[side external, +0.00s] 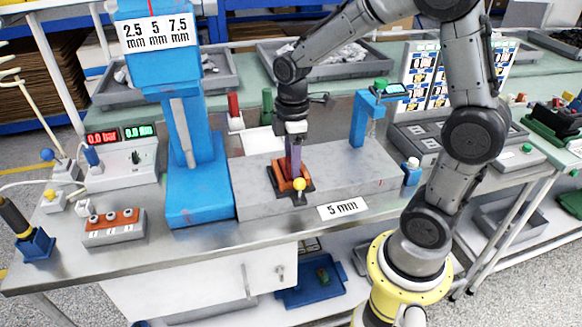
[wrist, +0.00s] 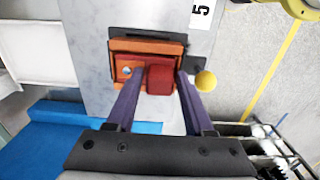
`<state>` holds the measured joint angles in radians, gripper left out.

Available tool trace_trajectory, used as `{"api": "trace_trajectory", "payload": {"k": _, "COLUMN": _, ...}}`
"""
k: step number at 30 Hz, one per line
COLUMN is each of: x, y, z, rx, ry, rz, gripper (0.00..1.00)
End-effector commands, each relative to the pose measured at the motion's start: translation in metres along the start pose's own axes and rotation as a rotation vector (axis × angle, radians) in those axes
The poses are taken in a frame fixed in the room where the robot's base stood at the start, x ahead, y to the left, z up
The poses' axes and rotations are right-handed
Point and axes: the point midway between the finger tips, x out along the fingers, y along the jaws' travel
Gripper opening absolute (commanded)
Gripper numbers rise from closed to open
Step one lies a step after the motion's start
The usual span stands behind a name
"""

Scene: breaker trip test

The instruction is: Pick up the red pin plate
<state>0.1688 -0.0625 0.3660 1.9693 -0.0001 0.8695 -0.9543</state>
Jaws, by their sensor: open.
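A red block (wrist: 161,80), which looks like the red pin plate, sits in an orange holder (wrist: 147,47) with a dark base on the grey slab. The holder also shows in the side view (side external: 283,185). My gripper (wrist: 158,76) points down over it with its two purple fingers apart, one on each side of the red block. Whether the fingertips touch the block or holder cannot be told. In the side view my gripper (side external: 293,174) is low over the holder and hides part of it. A round bolt or hole (wrist: 126,71) shows left of the block.
A yellow ball knob (side external: 299,184) is at the holder's front, close to my fingers. The grey slab (side external: 345,180) has bare room to the right. A blue press column (side external: 195,150) stands left, and a blue post (side external: 358,122) behind right.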

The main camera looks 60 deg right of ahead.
Motion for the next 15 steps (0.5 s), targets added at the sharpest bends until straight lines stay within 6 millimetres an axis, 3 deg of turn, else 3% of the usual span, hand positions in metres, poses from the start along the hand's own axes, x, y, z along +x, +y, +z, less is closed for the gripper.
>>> {"api": "trace_trajectory", "payload": {"k": 6, "x": 0.0003, "y": 0.0001, "z": 0.0, "rx": 0.0, "ry": 0.0, "rz": 0.0, "gripper": 0.51}}
{"api": "trace_trajectory", "payload": {"k": 15, "x": -0.0001, "y": 0.0002, "z": -0.0001, "rx": 0.0, "ry": 0.001, "rz": 0.001, "gripper": 0.0}}
